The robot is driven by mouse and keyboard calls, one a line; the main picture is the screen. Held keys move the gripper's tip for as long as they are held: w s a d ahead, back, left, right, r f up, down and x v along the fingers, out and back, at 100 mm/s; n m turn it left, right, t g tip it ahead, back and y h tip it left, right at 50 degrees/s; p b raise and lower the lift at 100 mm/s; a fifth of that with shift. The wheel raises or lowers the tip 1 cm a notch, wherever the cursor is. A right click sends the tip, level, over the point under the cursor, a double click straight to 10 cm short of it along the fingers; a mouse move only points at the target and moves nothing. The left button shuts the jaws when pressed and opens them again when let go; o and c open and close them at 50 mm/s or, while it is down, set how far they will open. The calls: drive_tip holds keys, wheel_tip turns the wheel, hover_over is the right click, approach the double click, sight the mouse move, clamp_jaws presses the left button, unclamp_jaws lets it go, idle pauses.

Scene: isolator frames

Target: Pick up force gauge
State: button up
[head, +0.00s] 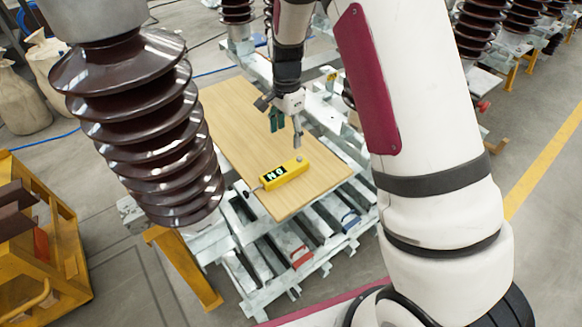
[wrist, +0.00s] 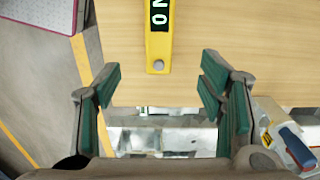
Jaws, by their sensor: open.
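The force gauge (head: 284,174) is a yellow bar with a dark display reading a green-white number. It lies flat on a wooden board (head: 240,110), near its front edge. In the wrist view the gauge (wrist: 158,55) shows at the top, its rounded end with a grey button pointing toward me and its far part cut off by the frame. My gripper (head: 284,128) is above the board, behind the gauge in the head view. In the wrist view my gripper (wrist: 162,92) is open and empty, its green-padded fingers spread wider than the gauge. The fingers do not touch the gauge.
A large brown ribbed insulator (head: 150,120) stands left of the board. The board rests on a grey metal frame (head: 262,262) with a red clamp (head: 301,256) and a blue clamp (head: 350,220). A yellow cart (head: 40,240) is at the left. Bare board surrounds the gauge.

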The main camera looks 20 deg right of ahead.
hover_over(287, 167)
drive_tip(key=f, duration=0.8)
drive_tip(key=shift+d+f, duration=0.25)
drive_tip(key=shift+f, duration=0.05)
drive_tip(key=shift+a+f+p, duration=0.15)
drive_tip(key=shift+f+p, duration=0.2)
drive_tip(key=shift+f, duration=2.5)
clamp_jaws()
